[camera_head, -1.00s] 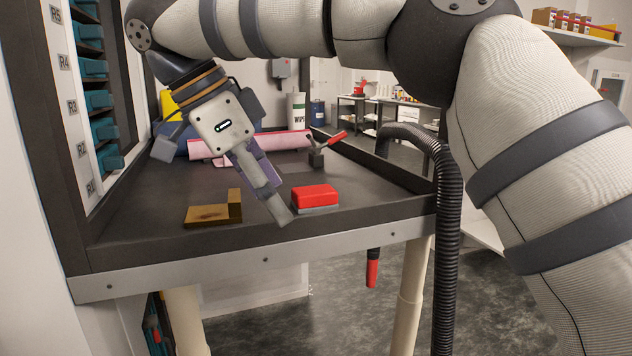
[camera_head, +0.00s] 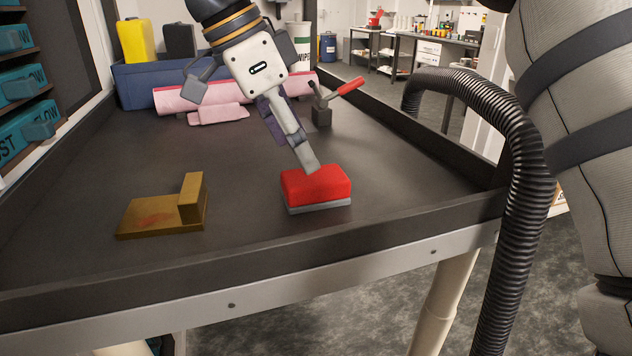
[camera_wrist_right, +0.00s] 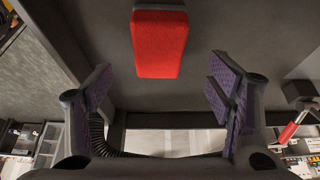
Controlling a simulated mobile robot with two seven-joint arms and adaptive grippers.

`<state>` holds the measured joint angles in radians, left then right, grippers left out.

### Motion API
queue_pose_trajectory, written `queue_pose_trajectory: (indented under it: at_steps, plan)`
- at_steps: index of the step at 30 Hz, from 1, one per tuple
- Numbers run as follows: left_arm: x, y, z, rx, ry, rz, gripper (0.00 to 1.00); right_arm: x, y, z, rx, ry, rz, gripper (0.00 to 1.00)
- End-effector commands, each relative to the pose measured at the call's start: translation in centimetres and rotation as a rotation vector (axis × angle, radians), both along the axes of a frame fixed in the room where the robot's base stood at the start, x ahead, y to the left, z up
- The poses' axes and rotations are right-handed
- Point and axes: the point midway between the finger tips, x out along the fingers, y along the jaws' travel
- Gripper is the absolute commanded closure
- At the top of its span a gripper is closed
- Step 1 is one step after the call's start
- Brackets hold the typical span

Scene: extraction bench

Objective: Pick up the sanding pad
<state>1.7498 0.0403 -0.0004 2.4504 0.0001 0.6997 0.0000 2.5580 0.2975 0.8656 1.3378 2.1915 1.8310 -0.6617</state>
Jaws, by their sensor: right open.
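The sanding pad, which I take to be the red block with a grey underside (camera_head: 318,190), lies flat on the dark bench top near its front edge. It also shows in the right wrist view (camera_wrist_right: 160,45), at top centre. My right gripper (camera_head: 258,130) is open and empty above the bench, on the far left side of the pad in the head view. One finger's tip overlaps the pad's back edge in the picture; I cannot tell whether it touches. In the right wrist view the fingers (camera_wrist_right: 160,68) are spread wide, with the pad seen between and beyond them. My left gripper is not in view.
A brown L-shaped block (camera_head: 160,212) with a reddish mark lies left of the pad. A pink roll (camera_head: 180,98), a blue bin (camera_head: 135,85) and a red-handled clamp (camera_head: 322,112) stand behind. A black ribbed hose (camera_head: 520,190) arches over the right edge. Raised rims border the bench.

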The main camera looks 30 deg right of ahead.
Motion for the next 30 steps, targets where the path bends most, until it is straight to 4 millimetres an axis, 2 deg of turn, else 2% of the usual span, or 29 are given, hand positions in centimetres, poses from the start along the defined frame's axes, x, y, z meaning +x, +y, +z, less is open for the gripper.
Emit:
queue_pose_trajectory:
  at_steps: [10, 13, 19, 25, 26, 30]
  plan:
    - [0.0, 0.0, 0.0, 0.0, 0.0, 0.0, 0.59, -1.0, -2.1, -5.2, 0.001, 0.003, -0.001, 0.25]
    - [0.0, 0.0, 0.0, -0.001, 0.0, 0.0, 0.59, -1.0, -2.4, -6.0, 0.0, 0.001, 0.0, 0.25]
    - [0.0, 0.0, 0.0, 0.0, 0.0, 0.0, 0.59, -1.0, -2.5, -6.0, 0.0, 0.0, -0.001, 0.25]
    - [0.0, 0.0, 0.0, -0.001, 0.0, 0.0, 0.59, -1.0, -2.5, -6.0, 0.0, 0.0, -0.001, 0.71]
    - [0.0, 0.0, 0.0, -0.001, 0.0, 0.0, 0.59, -1.0, -2.5, -6.0, 0.0, 0.0, -0.001, 0.74]
    - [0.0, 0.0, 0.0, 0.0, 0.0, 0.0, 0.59, -1.0, -2.5, -6.0, 0.0, 0.0, -0.001, 0.74]
